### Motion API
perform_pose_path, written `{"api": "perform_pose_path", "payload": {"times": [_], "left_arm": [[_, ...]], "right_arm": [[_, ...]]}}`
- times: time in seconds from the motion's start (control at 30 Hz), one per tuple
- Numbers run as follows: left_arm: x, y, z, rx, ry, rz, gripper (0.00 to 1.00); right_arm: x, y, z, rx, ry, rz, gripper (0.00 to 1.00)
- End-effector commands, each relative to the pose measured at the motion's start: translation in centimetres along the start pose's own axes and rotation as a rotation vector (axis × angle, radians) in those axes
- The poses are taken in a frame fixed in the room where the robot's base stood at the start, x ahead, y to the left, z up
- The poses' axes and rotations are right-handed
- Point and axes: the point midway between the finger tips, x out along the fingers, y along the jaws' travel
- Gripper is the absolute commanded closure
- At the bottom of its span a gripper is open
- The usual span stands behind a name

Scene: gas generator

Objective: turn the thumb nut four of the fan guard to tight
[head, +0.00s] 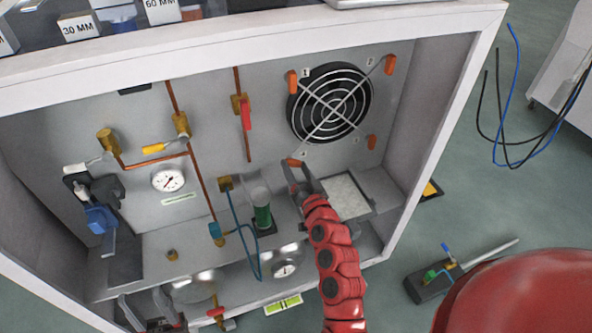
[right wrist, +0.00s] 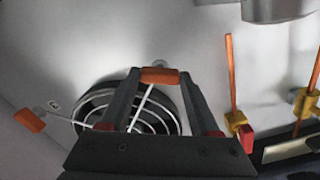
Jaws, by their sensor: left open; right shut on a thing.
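The round fan guard (head: 331,103) is a wire grille over a dark fan on the cabinet's back panel. Orange thumb nuts sit at its corners: upper left (head: 292,82), upper right (head: 390,65), lower right (head: 371,142) and lower left (head: 294,162). My right gripper (head: 298,174) is at the lower-left nut, whose bar lies roughly sideways. In the right wrist view my right gripper (right wrist: 159,80) is shut on this orange nut (right wrist: 160,76), with a fingertip at each end. Another orange nut (right wrist: 28,120) shows at left. My left gripper (head: 150,308) is open and empty at the lower left.
The white cabinet frame (head: 455,100) surrounds the panel. Copper pipes with valves, a red-handled valve (head: 246,115) and a gauge (head: 168,180) are left of the fan. A green-based cylinder (head: 263,215) stands on the shelf left of my right gripper.

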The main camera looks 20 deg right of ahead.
Motion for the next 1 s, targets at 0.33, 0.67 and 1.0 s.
{"api": "perform_pose_path", "payload": {"times": [0.33,0.67,1.0], "left_arm": [[-0.7,0.03,0.12,0.0,0.0,0.0,0.5],[-0.9,0.04,0.16,0.0,0.0,0.0,0.5],[-0.81,0.04,0.14,0.0,0.0,0.0,0.5]], "right_arm": [[-0.05,0.16,0.22,0.329,-0.003,0.003,0.93],[-0.06,0.1,0.25,0.643,-0.004,0.003,0.93],[-0.04,0.06,0.15,0.927,-0.003,0.003,0.93]]}}
